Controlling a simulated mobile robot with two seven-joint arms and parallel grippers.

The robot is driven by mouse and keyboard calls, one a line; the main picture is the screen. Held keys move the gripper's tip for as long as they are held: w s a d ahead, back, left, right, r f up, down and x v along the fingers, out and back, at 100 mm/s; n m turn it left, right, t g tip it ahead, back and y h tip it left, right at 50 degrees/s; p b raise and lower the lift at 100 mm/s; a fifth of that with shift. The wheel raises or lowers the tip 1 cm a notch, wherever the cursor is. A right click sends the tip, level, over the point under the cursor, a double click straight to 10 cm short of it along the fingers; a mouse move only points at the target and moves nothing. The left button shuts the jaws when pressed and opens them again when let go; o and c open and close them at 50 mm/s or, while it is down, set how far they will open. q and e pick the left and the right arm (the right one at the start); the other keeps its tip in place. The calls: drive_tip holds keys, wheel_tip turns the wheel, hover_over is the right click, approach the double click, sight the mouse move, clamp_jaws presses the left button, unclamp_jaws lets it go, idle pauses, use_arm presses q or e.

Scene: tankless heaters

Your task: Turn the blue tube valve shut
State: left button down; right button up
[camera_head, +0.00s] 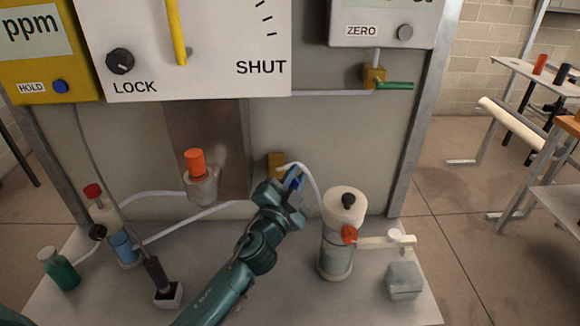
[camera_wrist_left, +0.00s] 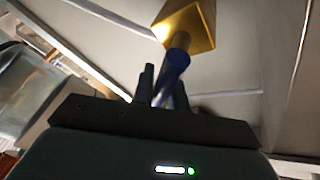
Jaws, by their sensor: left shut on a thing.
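The blue tube valve has a brass body (camera_head: 275,162) on the back panel, with a white tube beside it. Its blue handle (camera_head: 292,179) is at the tip of my left gripper (camera_head: 289,187). In the left wrist view the brass body (camera_wrist_left: 190,24) is at the top, and the blue handle (camera_wrist_left: 174,66) runs from it down between the fingers of my left gripper (camera_wrist_left: 164,86). The left gripper is shut on the blue handle. The fingers hide part of the handle, so its exact angle is hard to tell. My right gripper is not in view.
A white pump-like cylinder (camera_head: 336,245) with an orange-red knob stands right of my left arm. An orange-capped fitting (camera_head: 199,178) is left of it. A green-handled valve (camera_head: 392,85) is higher right. Bottles and a black probe stand on the bench's left.

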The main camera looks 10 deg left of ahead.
use_arm(q)
drive_tip(key=shift+w+d+f+m+g+y, duration=0.15)
drive_tip(key=shift+f+m+g, duration=0.4)
drive_tip(key=shift+m, duration=0.65)
drive_tip(key=shift+s+d+f+m+g+y, duration=0.15)
drive_tip(key=shift+f+m+g, duration=0.35)
drive_tip(key=shift+m, duration=0.7)
drive_tip(key=shift+w+d+f+m+g, duration=0.2)
drive_tip(key=shift+f+m+g, duration=0.35)
drive_tip(key=shift+m, duration=0.65)
drive_tip(key=c, duration=1.4)
unclamp_jaws()
drive_tip(key=shift+f, duration=0.1)
drive_tip(key=shift+s, duration=0.1)
